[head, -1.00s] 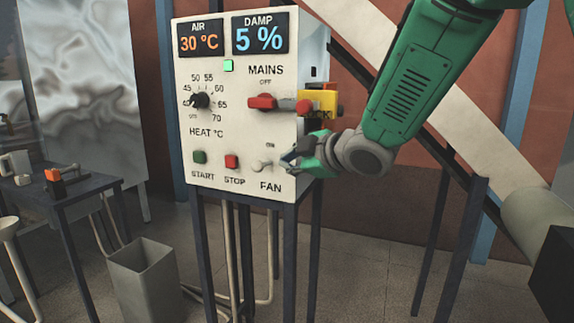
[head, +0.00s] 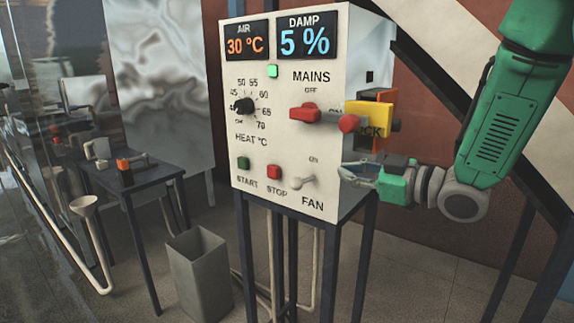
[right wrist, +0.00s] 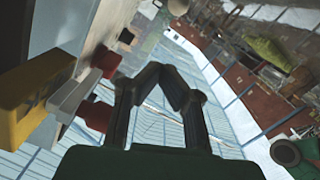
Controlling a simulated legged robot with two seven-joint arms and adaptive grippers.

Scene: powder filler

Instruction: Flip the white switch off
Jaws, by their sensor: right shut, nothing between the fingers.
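The white switch (head: 302,182) is a small toggle low on the control panel (head: 255,205), above the FAN label and below a small ON mark. Its lever leans toward the right and slightly up in the head view. My right gripper (head: 347,172) is shut and empty, to the right of the switch and apart from it, by the panel's right edge. In the right wrist view its fingers (right wrist: 170,75) meet at the tips with nothing between them. The switch cannot be made out there. My left gripper is not in view.
A red MAINS lever (head: 318,115) and a yellow lock block (head: 370,115) stick out above my gripper. START (head: 243,163) and STOP (head: 274,172) buttons sit left of the switch. A grey bin (head: 200,270) and a dark table (head: 150,177) stand at left.

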